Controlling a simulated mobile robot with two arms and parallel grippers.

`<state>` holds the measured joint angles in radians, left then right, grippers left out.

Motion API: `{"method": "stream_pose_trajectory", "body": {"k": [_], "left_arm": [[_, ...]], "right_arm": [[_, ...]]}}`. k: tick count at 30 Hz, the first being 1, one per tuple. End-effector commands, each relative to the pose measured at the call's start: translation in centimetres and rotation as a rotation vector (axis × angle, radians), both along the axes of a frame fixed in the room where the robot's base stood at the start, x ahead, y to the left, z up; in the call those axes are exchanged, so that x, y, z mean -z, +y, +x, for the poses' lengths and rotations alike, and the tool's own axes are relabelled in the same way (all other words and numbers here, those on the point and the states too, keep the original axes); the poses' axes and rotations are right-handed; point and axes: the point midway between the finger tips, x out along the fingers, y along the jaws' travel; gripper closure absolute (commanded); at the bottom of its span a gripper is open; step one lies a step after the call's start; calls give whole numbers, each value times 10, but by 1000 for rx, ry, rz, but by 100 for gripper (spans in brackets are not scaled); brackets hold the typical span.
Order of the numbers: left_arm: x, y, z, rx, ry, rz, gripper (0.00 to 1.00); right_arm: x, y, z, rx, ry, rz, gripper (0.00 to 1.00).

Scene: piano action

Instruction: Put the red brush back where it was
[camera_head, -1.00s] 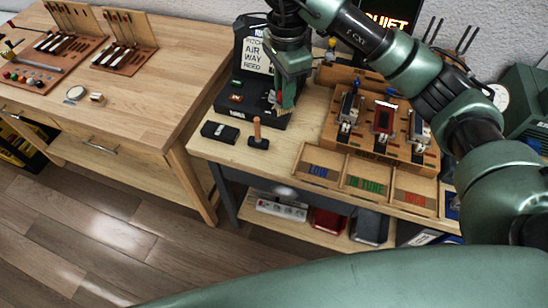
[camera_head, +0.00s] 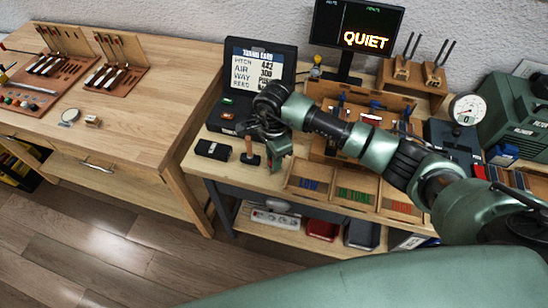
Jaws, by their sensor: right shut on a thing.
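My right gripper (camera_head: 273,158) is low over the front left of the right-hand bench, pointing down. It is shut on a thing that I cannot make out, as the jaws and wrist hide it. Close to its left, a short tool with an orange-brown handle and a dark base (camera_head: 250,158) stands upright on the bench; I cannot tell whether the gripper touches it. I cannot identify the red brush with certainty. My left gripper is not in view.
A black case (camera_head: 212,149) lies left of the upright tool. Behind stand a tuning card stand (camera_head: 262,62) and a screen reading QUIET (camera_head: 358,35). Labelled wooden trays (camera_head: 308,182) line the front edge. A wooden table (camera_head: 130,130) with tool boards is at the left.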

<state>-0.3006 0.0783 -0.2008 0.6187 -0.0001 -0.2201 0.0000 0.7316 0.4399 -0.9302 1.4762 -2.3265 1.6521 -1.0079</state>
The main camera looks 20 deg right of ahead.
Motion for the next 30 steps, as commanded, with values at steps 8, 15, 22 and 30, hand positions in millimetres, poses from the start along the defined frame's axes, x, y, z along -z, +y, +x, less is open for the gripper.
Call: {"method": "stream_pose_trajectory", "body": {"k": [8, 15, 22, 30], "left_arm": [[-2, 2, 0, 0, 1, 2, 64], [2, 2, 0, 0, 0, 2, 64], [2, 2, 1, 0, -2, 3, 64], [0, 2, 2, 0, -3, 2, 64]], "right_arm": [[6, 0, 0, -1, -1, 0, 100], [9, 0, 0, -1, -2, 0, 71], [9, 0, 0, -1, -1, 0, 61], [0, 0, 1, -1, -4, 1, 61]]}}
